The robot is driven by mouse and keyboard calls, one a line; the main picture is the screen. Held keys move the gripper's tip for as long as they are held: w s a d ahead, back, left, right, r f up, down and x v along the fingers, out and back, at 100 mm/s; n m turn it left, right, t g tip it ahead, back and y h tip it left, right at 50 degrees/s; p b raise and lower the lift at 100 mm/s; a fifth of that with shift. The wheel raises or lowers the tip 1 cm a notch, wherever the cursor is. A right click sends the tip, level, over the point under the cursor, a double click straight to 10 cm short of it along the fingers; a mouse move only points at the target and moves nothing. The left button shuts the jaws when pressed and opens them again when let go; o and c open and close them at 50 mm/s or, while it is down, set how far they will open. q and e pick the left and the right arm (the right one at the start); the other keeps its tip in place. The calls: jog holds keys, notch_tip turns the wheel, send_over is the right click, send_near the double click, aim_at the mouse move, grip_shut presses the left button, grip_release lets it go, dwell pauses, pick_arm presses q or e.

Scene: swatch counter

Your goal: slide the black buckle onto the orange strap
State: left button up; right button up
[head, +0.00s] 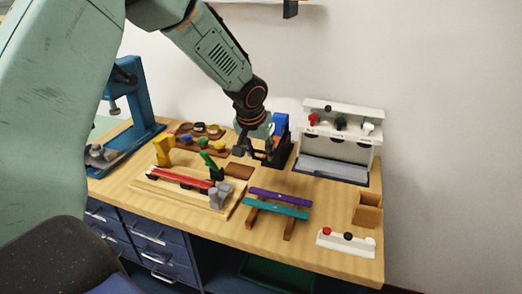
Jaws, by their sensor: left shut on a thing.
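My left gripper (258,152) reaches down over the back middle of the table, beside a dark stand with a blue block. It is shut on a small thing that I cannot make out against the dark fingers. I cannot pick out an orange strap; a purple strap (280,196) and a teal strap (277,208) lie across a low wooden rack, apart from the gripper. Small black pieces sit on the white block (346,244) at the front right and on the white rack (340,146) at the back right; I cannot tell if either is a buckle. My right gripper is out of view.
A blue press (143,98) stands at the far left. A small brown box (367,210) stands at the right. Bare tabletop lies between rack and box.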

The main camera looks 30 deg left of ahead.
aim_at(262, 158)
pick_arm(q)
jog(key=x, duration=0.1)
jog(key=b+x, duration=0.1)
jog(key=x, duration=0.1)
jog(key=shift+s+d+f+b, duration=0.1)
jog(key=shift+s+b, duration=0.1)
jog(key=shift+b, duration=0.1)
jog(key=shift+d+f+b, duration=0.1)
jog(key=shift+f+b, duration=0.4)
jog(key=shift+f, duration=0.1)
jog(key=shift+w+r+p, duration=0.3)
jog(key=shift+r+p, duration=0.05)
jog(key=shift+p, duration=0.4)
jog(key=shift+w+a+f+p, duration=0.1)
jog(key=shift+w+a+p, duration=0.1)
jog(key=shift+w+p, duration=0.55)
jog(key=shift+s+a, duration=0.15)
jog(key=shift+p, duration=0.3)
